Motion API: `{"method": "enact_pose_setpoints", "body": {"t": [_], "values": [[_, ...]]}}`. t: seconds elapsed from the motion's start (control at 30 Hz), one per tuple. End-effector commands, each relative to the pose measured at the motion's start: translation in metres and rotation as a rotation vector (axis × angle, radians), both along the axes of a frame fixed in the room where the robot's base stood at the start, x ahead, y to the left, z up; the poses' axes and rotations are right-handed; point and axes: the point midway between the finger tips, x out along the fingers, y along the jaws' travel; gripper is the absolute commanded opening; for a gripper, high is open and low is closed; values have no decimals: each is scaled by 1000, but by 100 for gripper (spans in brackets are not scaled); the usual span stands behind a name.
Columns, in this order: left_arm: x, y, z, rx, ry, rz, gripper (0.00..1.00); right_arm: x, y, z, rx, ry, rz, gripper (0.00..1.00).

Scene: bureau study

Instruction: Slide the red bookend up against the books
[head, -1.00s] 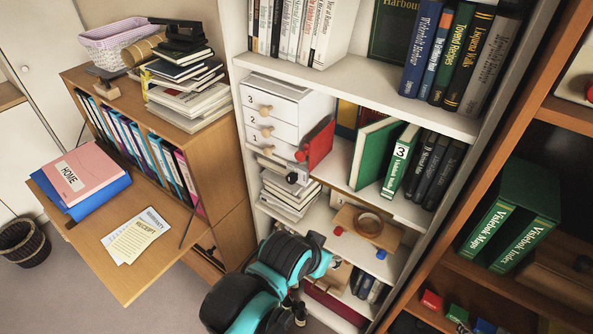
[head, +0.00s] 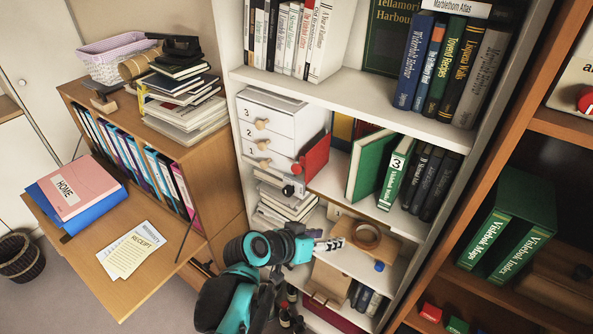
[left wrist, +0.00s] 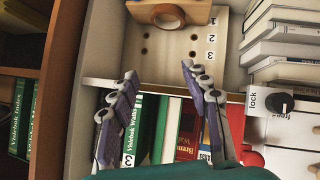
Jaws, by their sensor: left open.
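The red bookend (head: 314,154) stands on the middle shelf of the white bookcase, beside the white drawer unit. A red knob sits at its lower front edge. Part of a red piece, likely the bookend, shows at the lower right of the left wrist view (left wrist: 252,158). To its right are the books: a tilted green one (head: 368,165), one marked 3 (head: 394,175) and several dark ones. A gap lies between bookend and green book. My left gripper (head: 329,244) is open and empty, below and in front of that shelf. My right gripper is out of view.
The white drawer unit (head: 275,125) is close on the bookend's left. Below, a wooden piece with a round ring (head: 366,236) stands on the lower shelf near my left gripper. A black lock knob (left wrist: 280,103) shows in the left wrist view.

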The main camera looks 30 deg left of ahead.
Motion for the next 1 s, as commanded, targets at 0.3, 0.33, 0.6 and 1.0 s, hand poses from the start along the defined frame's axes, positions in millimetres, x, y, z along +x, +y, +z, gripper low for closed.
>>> {"method": "enact_pose_setpoints", "body": {"t": [0.3, 0.33, 0.6, 1.0], "values": [[19, 114, 74, -31, -499, 188, 47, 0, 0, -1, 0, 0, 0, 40], [18, 121, 78, -24, -529, 201, 47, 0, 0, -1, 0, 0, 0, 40], [23, 141, 92, -4, -614, 242, 47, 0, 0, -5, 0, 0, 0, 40], [83, 137, 91, -5, -612, 241, 47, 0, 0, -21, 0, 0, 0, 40]]}}
